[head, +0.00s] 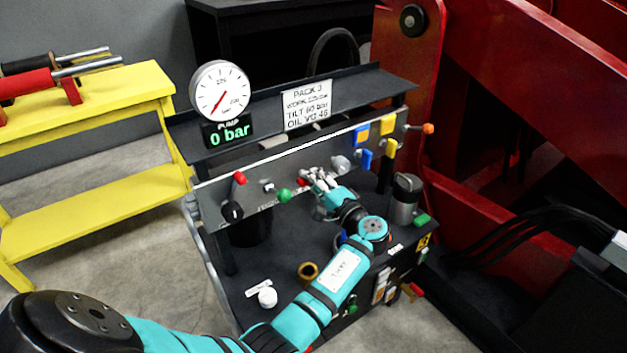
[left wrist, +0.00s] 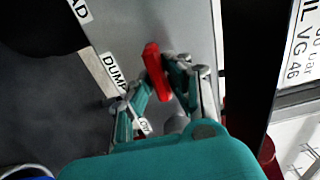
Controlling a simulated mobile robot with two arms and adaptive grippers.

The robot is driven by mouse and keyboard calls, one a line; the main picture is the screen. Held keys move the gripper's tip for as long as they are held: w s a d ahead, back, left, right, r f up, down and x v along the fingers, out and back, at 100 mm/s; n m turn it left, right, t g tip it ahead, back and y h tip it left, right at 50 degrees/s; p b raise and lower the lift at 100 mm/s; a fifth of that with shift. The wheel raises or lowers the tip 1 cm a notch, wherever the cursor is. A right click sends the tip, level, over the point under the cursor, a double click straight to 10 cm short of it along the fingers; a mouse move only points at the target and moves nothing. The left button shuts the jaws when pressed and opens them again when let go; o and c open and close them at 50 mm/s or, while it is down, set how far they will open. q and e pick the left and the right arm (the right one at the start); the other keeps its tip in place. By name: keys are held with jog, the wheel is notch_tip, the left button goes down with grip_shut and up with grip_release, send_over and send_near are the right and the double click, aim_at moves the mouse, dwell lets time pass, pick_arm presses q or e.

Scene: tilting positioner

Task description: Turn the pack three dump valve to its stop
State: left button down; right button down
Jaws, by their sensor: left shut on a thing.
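The dump valve's red handle (left wrist: 155,70) stands out from the grey panel in the left wrist view, beside a label reading DUMP (left wrist: 115,72). My left gripper (left wrist: 160,92) is shut on this handle, with one finger on each side of it. In the head view my left gripper (head: 318,181) is at the middle of the panel, and only a small bit of red (head: 302,182) shows beside its fingers. The gripper hides most of the valve there. The pack carries a sign (head: 307,104) reading PACK 3. My right gripper is not in view.
A pump gauge (head: 219,91) with a 0 bar display (head: 229,132) stands on the pack's top shelf. Near my gripper are a green knob (head: 284,195) and a grey knob (head: 340,164). A silver canister (head: 405,198) stands to the right. A yellow bench (head: 100,110) is at left.

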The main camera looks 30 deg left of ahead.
pick_arm(q)
jog(key=shift+w, duration=0.1)
jog(key=c, duration=1.3)
grip_release()
jog(key=shift+d, duration=0.1)
jog(key=v, duration=0.7)
jog(key=shift+d, duration=0.15)
